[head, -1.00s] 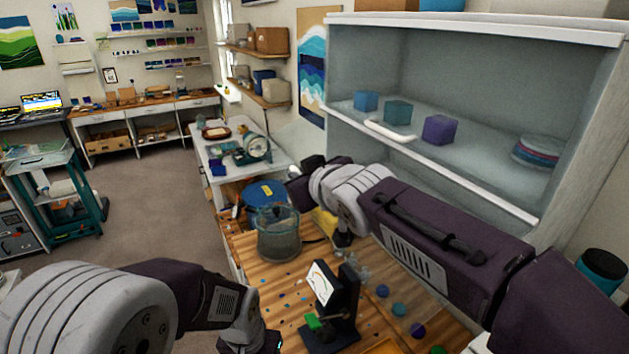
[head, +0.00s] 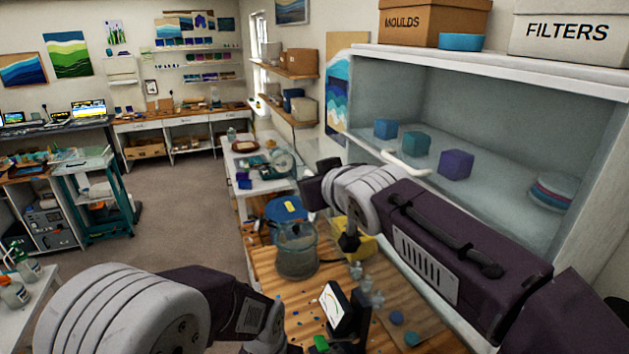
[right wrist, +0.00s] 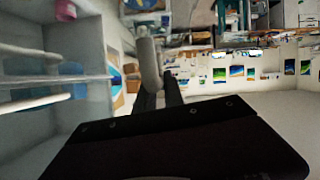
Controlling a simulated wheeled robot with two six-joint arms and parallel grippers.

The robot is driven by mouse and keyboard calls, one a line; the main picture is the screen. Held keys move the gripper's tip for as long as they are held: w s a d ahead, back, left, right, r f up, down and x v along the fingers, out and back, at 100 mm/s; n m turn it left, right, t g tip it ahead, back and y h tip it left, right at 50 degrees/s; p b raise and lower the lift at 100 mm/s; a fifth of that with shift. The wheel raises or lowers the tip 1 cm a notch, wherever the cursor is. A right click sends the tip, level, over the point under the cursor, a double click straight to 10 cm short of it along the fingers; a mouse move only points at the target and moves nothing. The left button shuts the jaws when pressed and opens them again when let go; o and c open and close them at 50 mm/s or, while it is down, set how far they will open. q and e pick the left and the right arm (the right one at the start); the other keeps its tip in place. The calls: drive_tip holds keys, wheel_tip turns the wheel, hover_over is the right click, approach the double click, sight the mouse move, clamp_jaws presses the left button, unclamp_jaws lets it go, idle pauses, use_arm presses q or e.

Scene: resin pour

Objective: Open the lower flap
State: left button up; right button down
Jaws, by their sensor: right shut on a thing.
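The pale grey cabinet (head: 480,88) stands at the right in the head view, its upper compartment open. A white bar handle (head: 405,163) shows at its front edge. The lower front, where the lower flap would be, is mostly hidden behind my right arm. In the right wrist view my right gripper (right wrist: 160,90) is shut on a pale rounded bar (right wrist: 148,62), in front of the cabinet. I cannot tell from the picture how far the flap is open. My left arm is low at the bottom of the head view; its fingertips are out of frame.
Blue, teal and purple cubes (head: 456,164) and stacked discs (head: 553,192) sit in the upper compartment. Below my right arm, the wooden bench (head: 300,300) holds a clear pot (head: 297,250), a gauge stand (head: 338,306) and a yellow box (head: 352,240).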

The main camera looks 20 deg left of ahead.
drive_tip(key=c, duration=1.7)
unclamp_jaws()
drive_tip(key=shift+r, duration=0.1)
drive_tip(key=shift+d, duration=0.2)
drive_tip(key=shift+s+d+b, duration=0.2)
drive_tip(key=shift+s+b, duration=0.15)
drive_tip(key=shift+b, duration=0.05)
drive_tip(key=b+v, duration=0.3)
drive_tip(key=v, duration=0.5)
drive_tip(key=shift+s+d+r, duration=0.15)
drive_tip(key=shift+s+d, duration=0.05)
drive_tip(key=shift+d, duration=0.05)
drive_tip(key=shift+w+a, duration=0.2)
